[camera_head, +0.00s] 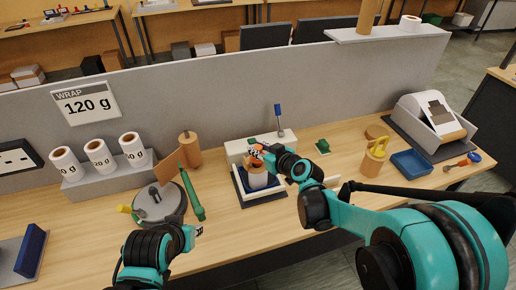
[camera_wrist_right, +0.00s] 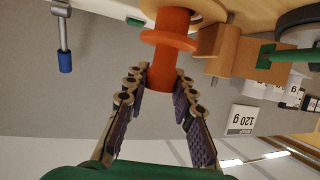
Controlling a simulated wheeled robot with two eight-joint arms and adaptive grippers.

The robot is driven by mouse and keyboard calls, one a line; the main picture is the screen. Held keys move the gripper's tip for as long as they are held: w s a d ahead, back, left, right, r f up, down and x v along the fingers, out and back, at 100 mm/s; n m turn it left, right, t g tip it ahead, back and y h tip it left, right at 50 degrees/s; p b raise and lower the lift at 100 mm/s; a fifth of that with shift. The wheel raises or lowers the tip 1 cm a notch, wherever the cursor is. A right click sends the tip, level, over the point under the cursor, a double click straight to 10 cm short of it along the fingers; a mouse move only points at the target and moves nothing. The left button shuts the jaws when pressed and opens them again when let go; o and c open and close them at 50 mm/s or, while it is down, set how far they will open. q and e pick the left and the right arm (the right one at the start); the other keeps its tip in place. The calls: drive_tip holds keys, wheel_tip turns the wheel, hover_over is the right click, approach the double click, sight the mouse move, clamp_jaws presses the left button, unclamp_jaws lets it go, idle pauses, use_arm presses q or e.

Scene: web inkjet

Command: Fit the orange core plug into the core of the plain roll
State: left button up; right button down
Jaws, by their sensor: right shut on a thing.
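The orange core plug (camera_wrist_right: 172,50) is a flanged cylinder. My right gripper (camera_wrist_right: 160,88) is shut on its shank; the flange is clear of the fingers.
Labelled white rolls (camera_head: 98,155) sit on a ledge.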

drive_tip(key=shift+f+b, duration=1)
drive_tip(key=shift+f, duration=0.25)
drive_tip(key=c, duration=1.2)
unclamp_jaws()
drive_tip(key=shift+s+d+r, duration=0.1)
drive_tip(key=v, duration=1.1)
drive_tip(key=shift+s+d+r, duration=0.15)
drive_tip(key=shift+s, duration=0.1)
drive_tip(key=s+d+f+m+g+h, duration=0.1)
drive_tip(key=s+d+f+m+h, duration=0.1)
drive_tip(key=s+d, duration=0.2)
drive_tip(key=s+d+f+m+g+h, duration=0.2)
drive_tip(key=s+d+h, duration=0.1)
drive_tip(key=s, duration=0.5)
drive_tip(key=s+d+f+m+g+h, duration=0.1)
drive_tip(key=s+d+f+m+h, duration=0.1)
drive_tip(key=s+d, duration=0.2)
drive_tip(key=shift+s+d+m, duration=0.15)
drive_tip(key=shift+s+d, duration=0.05)
drive_tip(key=shift+s, duration=0.55)
drive_tip(key=shift+s+d+m, duration=0.15)
drive_tip(key=shift+s+d, duration=0.05)
drive_tip(key=shift+s, duration=0.55)
